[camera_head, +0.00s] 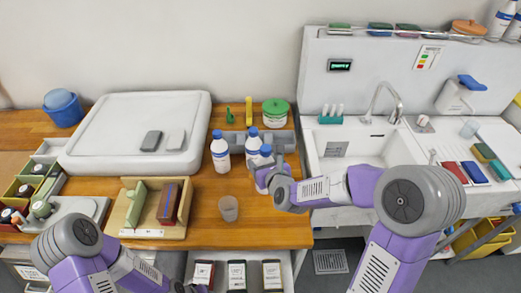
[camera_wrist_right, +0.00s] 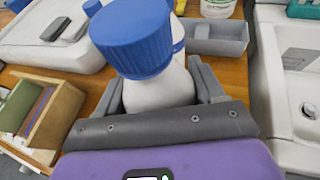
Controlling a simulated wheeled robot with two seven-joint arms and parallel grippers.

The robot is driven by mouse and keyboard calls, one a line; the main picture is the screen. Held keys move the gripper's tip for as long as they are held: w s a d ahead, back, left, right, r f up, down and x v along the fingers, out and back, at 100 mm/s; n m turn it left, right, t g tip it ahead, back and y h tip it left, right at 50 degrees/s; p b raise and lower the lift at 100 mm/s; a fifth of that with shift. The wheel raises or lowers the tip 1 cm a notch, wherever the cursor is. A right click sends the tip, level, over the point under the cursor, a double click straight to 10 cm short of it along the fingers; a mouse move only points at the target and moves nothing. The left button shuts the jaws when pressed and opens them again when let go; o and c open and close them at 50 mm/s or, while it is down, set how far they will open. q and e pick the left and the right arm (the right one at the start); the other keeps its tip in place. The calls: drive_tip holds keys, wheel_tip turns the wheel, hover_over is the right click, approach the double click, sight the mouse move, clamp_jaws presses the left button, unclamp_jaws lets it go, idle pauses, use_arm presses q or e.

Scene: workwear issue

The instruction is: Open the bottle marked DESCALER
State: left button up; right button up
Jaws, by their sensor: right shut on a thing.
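Three white bottles with blue caps stand close together on the wooden counter in the head view: a left one (camera_head: 220,155), a back one (camera_head: 253,147) and a front one (camera_head: 263,172). My right gripper (camera_head: 270,180) is shut around the body of the front bottle. The right wrist view shows this bottle (camera_wrist_right: 160,95) between the jaws, its ribbed blue cap (camera_wrist_right: 132,38) on top. Its label is hidden, and I cannot read DESCALER on any bottle. My left arm shows at the lower left; its gripper is out of frame.
A wooden holder (camera_head: 130,215) is to the left, below a large white tray (camera_head: 135,130). A grey bin (camera_head: 285,142) lies behind the bottles, and the sink (camera_head: 345,150) is to the right.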

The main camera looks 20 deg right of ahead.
drive_tip(key=s+a+n+g+y, duration=0.2)
drive_tip(key=s+a+n+y, duration=0.4)
drive_tip(key=a+y, duration=0.1)
drive_tip(key=shift+s+n+g, duration=0.4)
idle(0.5)
